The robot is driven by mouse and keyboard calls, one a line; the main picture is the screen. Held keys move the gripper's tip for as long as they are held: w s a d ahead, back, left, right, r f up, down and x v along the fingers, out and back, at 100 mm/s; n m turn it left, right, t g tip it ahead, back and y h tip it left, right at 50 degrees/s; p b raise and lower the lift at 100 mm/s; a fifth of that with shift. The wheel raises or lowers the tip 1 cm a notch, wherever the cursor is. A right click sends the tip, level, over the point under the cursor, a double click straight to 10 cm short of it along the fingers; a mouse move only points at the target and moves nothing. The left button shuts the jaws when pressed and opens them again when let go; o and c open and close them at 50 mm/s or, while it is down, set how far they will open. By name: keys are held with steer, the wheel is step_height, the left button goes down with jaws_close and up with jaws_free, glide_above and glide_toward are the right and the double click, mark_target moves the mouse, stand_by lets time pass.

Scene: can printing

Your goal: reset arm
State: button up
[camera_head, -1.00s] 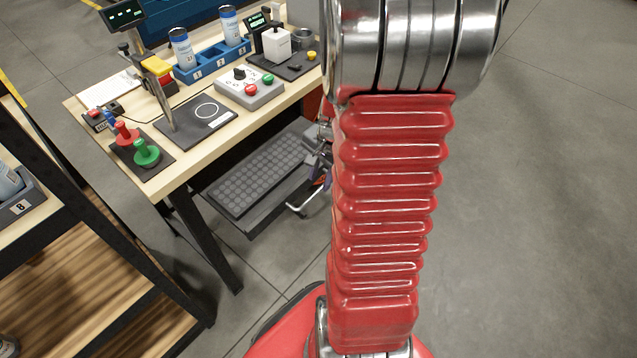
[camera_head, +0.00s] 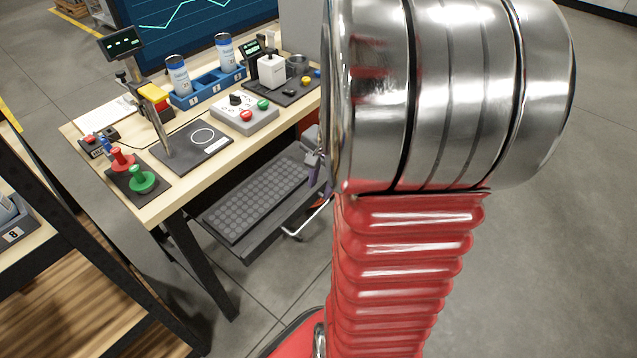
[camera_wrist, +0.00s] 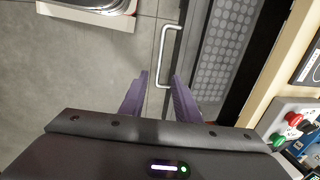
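My gripper (camera_wrist: 160,82) has two purple fingers, parted with nothing between them. In the wrist view it hangs over the grey floor beside the silver handle (camera_wrist: 162,56) of the open drawer. I cannot tell whether a finger touches the handle. In the head view my red and chrome arm fills the centre and right and hides most of the gripper; only a bit of purple shows at the arm's left edge. The drawer (camera_head: 258,205) under the workbench is pulled out, with a dark grid of round recesses inside.
The workbench (camera_head: 165,206) bears two blue-and-white cans (camera_head: 179,76), a blue rack (camera_head: 209,91), a button box (camera_head: 244,115) and red and green stamps (camera_head: 141,180). A shelf (camera_head: 60,220) stands at the left. The floor at right is open.

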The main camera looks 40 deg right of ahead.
stand_by(0.4)
steer(key=s+a+r+n+t, duration=0.1)
steer(key=a+r+n, duration=0.4)
steer(key=a, duration=0.3)
steer(key=s+a+r+n+t, duration=0.1)
steer(key=s+a+r+n, duration=0.1)
steer(key=a+r+n, duration=0.3)
steer(key=s+a+r+n+t, duration=0.1)
steer(key=a+r+n, duration=0.4)
steer(key=a, duration=0.7)
steer(key=shift+s+a+n, duration=0.4)
steer(key=shift+s+n, duration=0.1)
steer(key=shift+n, duration=0.4)
